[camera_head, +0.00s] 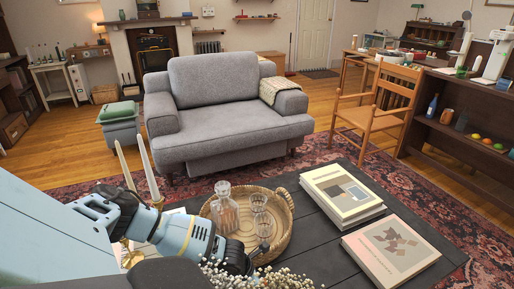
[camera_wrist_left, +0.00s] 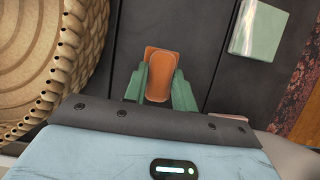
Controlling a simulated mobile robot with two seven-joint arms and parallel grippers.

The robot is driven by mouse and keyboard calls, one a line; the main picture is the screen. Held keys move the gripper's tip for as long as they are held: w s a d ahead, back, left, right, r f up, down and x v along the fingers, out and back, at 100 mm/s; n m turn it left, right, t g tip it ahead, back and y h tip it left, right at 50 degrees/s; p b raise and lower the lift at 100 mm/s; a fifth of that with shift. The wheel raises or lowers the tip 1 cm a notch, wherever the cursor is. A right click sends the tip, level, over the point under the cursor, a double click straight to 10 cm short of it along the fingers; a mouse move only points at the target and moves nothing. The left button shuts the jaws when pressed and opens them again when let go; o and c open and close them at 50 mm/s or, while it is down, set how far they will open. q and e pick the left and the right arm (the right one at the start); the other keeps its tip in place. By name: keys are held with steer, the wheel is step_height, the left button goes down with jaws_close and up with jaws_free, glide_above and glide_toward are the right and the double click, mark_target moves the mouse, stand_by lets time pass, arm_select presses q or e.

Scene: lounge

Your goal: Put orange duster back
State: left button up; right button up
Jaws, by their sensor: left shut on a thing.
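The orange duster (camera_wrist_left: 160,62) shows in the left wrist view as a small orange block with rounded corners. My left gripper (camera_wrist_left: 159,86) is shut on it, with a green finger on either side. The duster is over the dark table (camera_wrist_left: 207,25), beside the wicker tray (camera_wrist_left: 92,55); I cannot tell whether it touches the table. In the head view my left arm reaches in from the left to the front of the tray, and its fingertips and the duster are hidden there. My right gripper is not in view.
In the head view the tray holds a glass decanter (camera_head: 225,209) and glasses (camera_head: 260,203). Two white candles (camera_head: 147,165) stand beside my left arm. Books (camera_head: 342,190) and another book (camera_head: 391,250) lie to the right. White flowers (camera_head: 262,277) are at the front. A pale green box (camera_wrist_left: 258,30) lies nearby.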

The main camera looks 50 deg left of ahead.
arm_select(q)
steer(key=o, duration=0.9)
steer(key=shift+o, duration=0.2)
steer(key=shift+r, duration=0.1)
steer(key=shift+r, duration=0.3)
steer(key=p+v, duration=0.3)
steer(key=v, duration=0.8)
steer(key=shift+r, duration=0.2)
steer(key=shift+s+a, duration=0.1)
steer(key=shift+s, duration=0.05)
